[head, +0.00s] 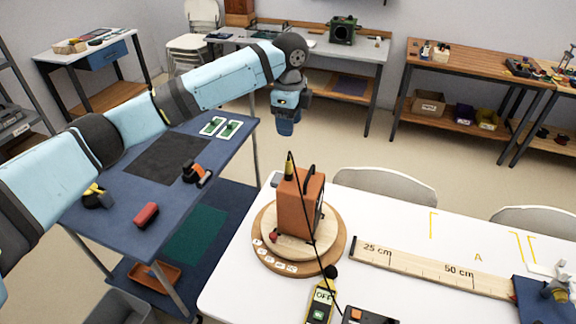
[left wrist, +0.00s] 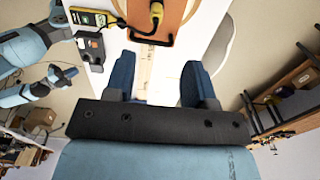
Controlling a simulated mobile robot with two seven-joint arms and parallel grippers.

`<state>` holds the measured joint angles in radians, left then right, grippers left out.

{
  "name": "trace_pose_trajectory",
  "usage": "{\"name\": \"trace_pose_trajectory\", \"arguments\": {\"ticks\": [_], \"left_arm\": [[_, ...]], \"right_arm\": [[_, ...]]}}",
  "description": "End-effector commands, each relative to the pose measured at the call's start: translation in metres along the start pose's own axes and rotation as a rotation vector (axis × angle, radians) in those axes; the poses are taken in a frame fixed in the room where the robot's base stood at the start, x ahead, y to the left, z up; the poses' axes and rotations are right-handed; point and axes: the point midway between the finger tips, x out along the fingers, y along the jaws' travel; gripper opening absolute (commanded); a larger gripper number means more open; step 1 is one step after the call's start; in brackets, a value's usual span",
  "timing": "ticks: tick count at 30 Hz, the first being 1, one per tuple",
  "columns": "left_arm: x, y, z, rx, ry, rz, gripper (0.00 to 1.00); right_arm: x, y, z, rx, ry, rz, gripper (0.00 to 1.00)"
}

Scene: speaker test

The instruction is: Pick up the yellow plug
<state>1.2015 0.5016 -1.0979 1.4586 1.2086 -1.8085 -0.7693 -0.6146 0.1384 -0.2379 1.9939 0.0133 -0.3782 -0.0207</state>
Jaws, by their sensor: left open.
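The yellow plug (head: 289,168) stands upright at the top left of the orange speaker (head: 300,203), with a black cable running from it. In the left wrist view the plug (left wrist: 156,10) shows at the top edge against the orange speaker. My left gripper (head: 287,122) hangs above and behind the speaker, apart from the plug. Its two blue fingers (left wrist: 157,82) are spread, with nothing between them. At the left of the left wrist view, blue parts of my arms show; a small end there (left wrist: 62,73) may be my right gripper, but its jaws are unclear.
The speaker stands on a round wooden turntable (head: 263,257) on the white table (head: 385,222). A yellow sound meter (head: 320,304) and a wooden ruler (head: 430,267) lie nearby. A blue table (head: 226,160) stands left. Grey chairs (head: 385,184) stand behind the white table.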

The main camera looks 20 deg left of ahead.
Motion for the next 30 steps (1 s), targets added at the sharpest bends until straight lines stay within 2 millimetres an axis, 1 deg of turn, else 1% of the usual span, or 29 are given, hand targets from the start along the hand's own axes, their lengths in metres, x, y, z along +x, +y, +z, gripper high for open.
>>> {"name": "trace_pose_trajectory", "arguments": {"ticks": [1,3,6,9,17,21,25,30], "left_arm": [[0.011,0.001,0.001,-0.001,-0.001,0.004,0.50],[0.026,0.001,0.000,-0.002,-0.001,0.003,0.50],[0.045,0.001,0.000,-0.001,0.000,0.003,0.50],[0.060,0.001,0.000,-0.001,0.000,0.001,0.50],[0.080,0.003,0.000,-0.001,0.000,0.001,0.50],[0.100,0.006,0.000,-0.001,0.000,0.001,0.50],[0.118,0.007,-0.001,-0.001,0.000,0.001,0.50],[0.124,0.006,-0.001,0.000,0.002,-0.002,0.50]], "right_arm": [[-0.001,0.001,-0.001,-0.001,0.000,0.001,0.00],[-0.002,0.002,-0.002,-0.002,-0.001,0.002,0.00],[-0.003,0.003,-0.004,-0.003,-0.001,0.004,0.00],[-0.003,0.003,-0.005,-0.003,-0.001,0.005,0.00],[-0.005,0.003,-0.008,-0.003,0.000,0.005,0.00],[-0.009,0.003,-0.013,-0.002,0.000,0.005,0.00],[-0.009,0.002,-0.014,-0.002,0.001,0.004,0.00],[-0.009,0.001,-0.015,-0.002,0.001,0.002,0.00]]}}
